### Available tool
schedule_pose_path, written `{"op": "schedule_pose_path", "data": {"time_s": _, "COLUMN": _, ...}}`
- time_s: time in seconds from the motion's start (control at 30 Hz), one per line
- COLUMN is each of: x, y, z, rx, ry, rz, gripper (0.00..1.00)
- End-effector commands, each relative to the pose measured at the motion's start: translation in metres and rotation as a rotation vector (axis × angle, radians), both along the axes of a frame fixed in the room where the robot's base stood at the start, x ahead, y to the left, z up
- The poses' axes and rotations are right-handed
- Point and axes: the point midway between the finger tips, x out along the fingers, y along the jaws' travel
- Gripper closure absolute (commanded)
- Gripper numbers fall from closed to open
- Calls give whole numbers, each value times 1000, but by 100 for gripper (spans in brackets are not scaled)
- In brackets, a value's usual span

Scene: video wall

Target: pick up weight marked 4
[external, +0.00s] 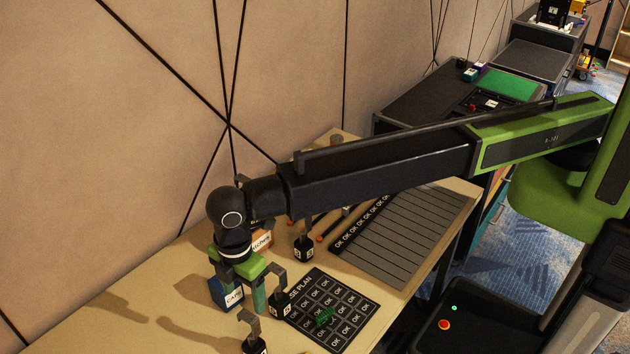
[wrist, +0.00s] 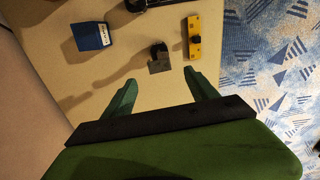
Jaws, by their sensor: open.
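Black weights with grey hooked handles stand on the wooden table in the external view: one (external: 304,248) beyond my gripper, one (external: 281,304) at the edge of the dark grid sheet, and one (external: 255,344) at the bottom edge. I cannot read their numbers, so I cannot tell which is marked 4. My gripper (external: 239,292) points down over the table, its green fingers apart. In the wrist view a dark weight with a grey handle (wrist: 159,58) shows beyond the open, empty fingers (wrist: 160,84).
A blue labelled box (external: 225,295) stands by my gripper, also in the wrist view (wrist: 90,37). A wooden labelled box (external: 262,240) is behind. The grid sheet (external: 330,310) and striped board (external: 405,235) lie right. A yellow object (wrist: 193,40) is near the table edge.

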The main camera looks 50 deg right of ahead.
Motion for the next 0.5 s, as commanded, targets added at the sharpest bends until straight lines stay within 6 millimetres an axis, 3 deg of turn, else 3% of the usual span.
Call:
{"op": "schedule_pose_path", "data": {"time_s": 0.03, "x": 0, "y": 0, "z": -22, "rx": 0, "ry": 0, "rz": 0, "gripper": 33}}
{"op": "schedule_pose_path", "data": {"time_s": 0.13, "x": 0, "y": 0, "z": -39, "rx": 0, "ry": 0, "rz": 0, "gripper": 33}}
{"op": "schedule_pose_path", "data": {"time_s": 0.37, "x": 0, "y": 0, "z": -41, "rx": 0, "ry": 0, "rz": -1, "gripper": 33}}
{"op": "schedule_pose_path", "data": {"time_s": 0.5, "x": 1, "y": 0, "z": -57, "rx": 0, "ry": 0, "rz": -1, "gripper": 33}}
